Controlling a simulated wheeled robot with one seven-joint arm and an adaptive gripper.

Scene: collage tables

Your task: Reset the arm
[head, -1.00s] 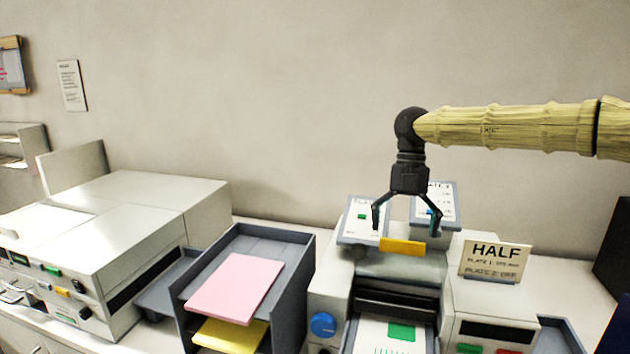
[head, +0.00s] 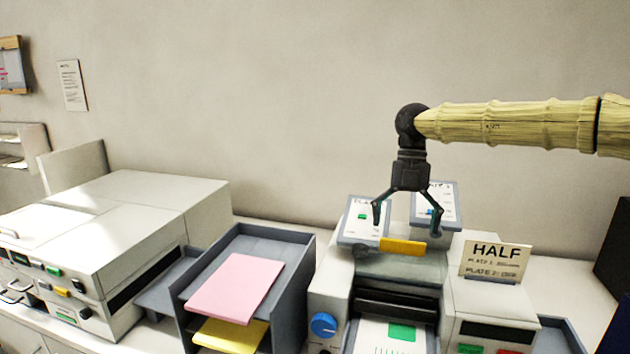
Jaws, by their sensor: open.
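My gripper (head: 407,216) hangs straight down from my arm in the right half of the head view. Its two dark fingers are spread wide with nothing between them. It appears in front of two upright plates on the machine, the left plate (head: 357,232) and the right plate (head: 447,194), both with printed paper and small coloured marks. A yellow bar (head: 403,247) shows just below the fingertips. I cannot tell how far the fingers are from the plates.
A machine with a blue knob (head: 323,325) and a HALF sign (head: 495,261) stands below. To its left, a grey tray rack (head: 298,262) holds pink sheets (head: 236,288) and yellow sheets (head: 230,334). A large white machine (head: 130,225) stands farther left. The wall area above is clear.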

